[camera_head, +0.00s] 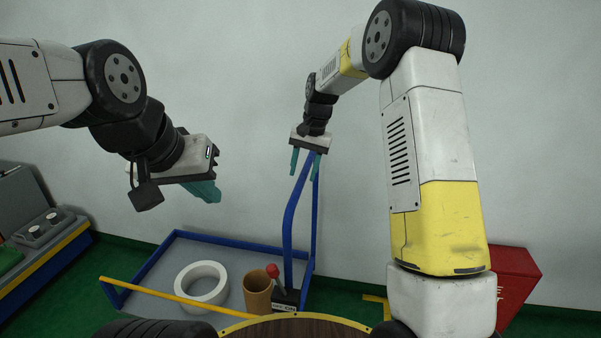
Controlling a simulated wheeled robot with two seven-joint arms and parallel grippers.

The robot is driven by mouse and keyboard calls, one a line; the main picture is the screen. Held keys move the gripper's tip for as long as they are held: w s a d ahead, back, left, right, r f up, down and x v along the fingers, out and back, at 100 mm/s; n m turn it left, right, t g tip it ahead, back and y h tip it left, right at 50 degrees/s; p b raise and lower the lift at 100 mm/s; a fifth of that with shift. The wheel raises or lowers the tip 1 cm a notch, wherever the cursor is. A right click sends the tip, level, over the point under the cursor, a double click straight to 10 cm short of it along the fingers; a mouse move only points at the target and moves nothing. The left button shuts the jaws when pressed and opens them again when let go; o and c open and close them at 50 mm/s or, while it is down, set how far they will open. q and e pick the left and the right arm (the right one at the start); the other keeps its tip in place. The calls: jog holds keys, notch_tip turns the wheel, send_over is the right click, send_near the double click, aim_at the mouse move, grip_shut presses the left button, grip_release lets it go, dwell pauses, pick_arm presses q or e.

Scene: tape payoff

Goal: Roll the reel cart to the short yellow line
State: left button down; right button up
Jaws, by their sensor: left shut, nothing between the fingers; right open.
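The reel cart (142,268) stands on the green floor by the wall, with a grey bed, a blue frame and a yellow bar along its near side. Its tall blue handle (288,222) rises at the right end. My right gripper (305,164) is open at the top of the handle, its teal fingers pointing down; I cannot tell whether the bar lies between them or behind. My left gripper (208,192) is shut and empty, in the air above the cart bed. A short yellow line (377,299) shows on the floor right of the cart, partly hidden by my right arm.
A white ring-shaped roll (185,280), a brown tube (257,292) and a red-knobbed lever (272,271) are at the cart. A red box (515,282) stands at the right. A bench (45,262) with a yellow edge stands at the left. Green floor shows between bench and cart.

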jog(key=r, duration=0.3)
jog(key=d+r, duration=0.1)
jog(key=r, duration=0.1)
jog(key=shift+s, duration=0.1)
jog(key=s+d+r+n+t, duration=0.1)
jog(key=s+d+r+t, duration=0.15)
jog(key=s+r, duration=0.45)
jog(key=s+d+r+n+t, duration=0.1)
jog(key=s+d+r, duration=0.3)
jog(key=s, duration=0.5)
jog(key=s+d+t, duration=0.1)
jog(key=s+d, duration=0.1)
jog(key=s, duration=0.6)
jog(key=s+d+f+n+t, duration=0.1)
jog(key=s, duration=0.7)
jog(key=shift+s+d+f, duration=0.25)
jog(key=shift+d, duration=0.15)
